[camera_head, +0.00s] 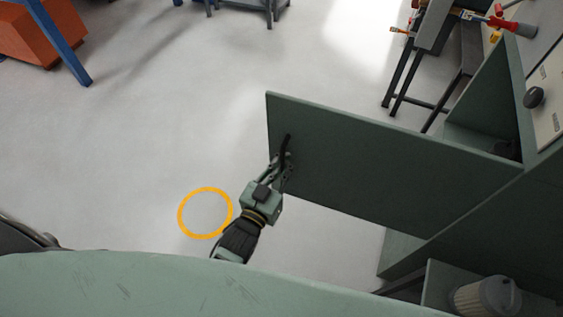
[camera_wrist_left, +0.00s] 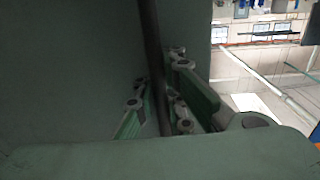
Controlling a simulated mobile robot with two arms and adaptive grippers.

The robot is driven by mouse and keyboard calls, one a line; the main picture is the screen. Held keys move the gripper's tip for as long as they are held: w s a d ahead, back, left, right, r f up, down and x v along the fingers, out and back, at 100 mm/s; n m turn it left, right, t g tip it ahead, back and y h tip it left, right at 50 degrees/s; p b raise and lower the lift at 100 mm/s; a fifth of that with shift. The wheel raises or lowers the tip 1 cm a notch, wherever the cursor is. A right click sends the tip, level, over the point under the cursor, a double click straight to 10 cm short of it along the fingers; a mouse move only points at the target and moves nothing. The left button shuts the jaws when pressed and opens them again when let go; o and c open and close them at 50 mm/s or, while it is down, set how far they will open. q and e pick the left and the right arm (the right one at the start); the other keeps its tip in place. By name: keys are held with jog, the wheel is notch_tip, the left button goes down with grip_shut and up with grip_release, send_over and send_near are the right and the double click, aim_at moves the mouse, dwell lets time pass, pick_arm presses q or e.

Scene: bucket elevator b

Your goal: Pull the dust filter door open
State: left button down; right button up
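The dust filter door (camera_head: 390,165) is a flat dark green panel. It stands swung out from the green cabinet on the right, with a wide gap beside it. Its dark bar handle (camera_head: 285,150) is near the free left edge. My left gripper (camera_head: 284,163) is at this handle. In the left wrist view, the dark handle bar (camera_wrist_left: 152,40) runs between the fingers of my left gripper (camera_wrist_left: 160,100), which sit close on both sides of it. The exact contact is partly hidden in shadow. My right gripper is not in view.
A pale cylindrical filter (camera_head: 485,297) stands in the cabinet at lower right. A control panel with a black knob (camera_head: 534,97) is at far right. A dark metal frame (camera_head: 405,75) stands behind the door. Open floor with an orange ring (camera_head: 205,213) lies to the left.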

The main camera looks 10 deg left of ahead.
pick_arm(q)
jog(key=c, duration=2.5)
grip_release()
jog(key=shift+w+a+r, duration=0.1)
jog(key=shift+w, duration=0.2)
jog(key=o, duration=0.4)
jog(key=shift+s+a, duration=0.15)
jog(key=shift+s, duration=0.6)
jog(key=v, duration=1.1)
jog(key=shift+s, duration=0.2)
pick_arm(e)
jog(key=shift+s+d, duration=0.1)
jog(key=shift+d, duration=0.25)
pick_arm(q)
jog(key=shift+w, duration=0.15)
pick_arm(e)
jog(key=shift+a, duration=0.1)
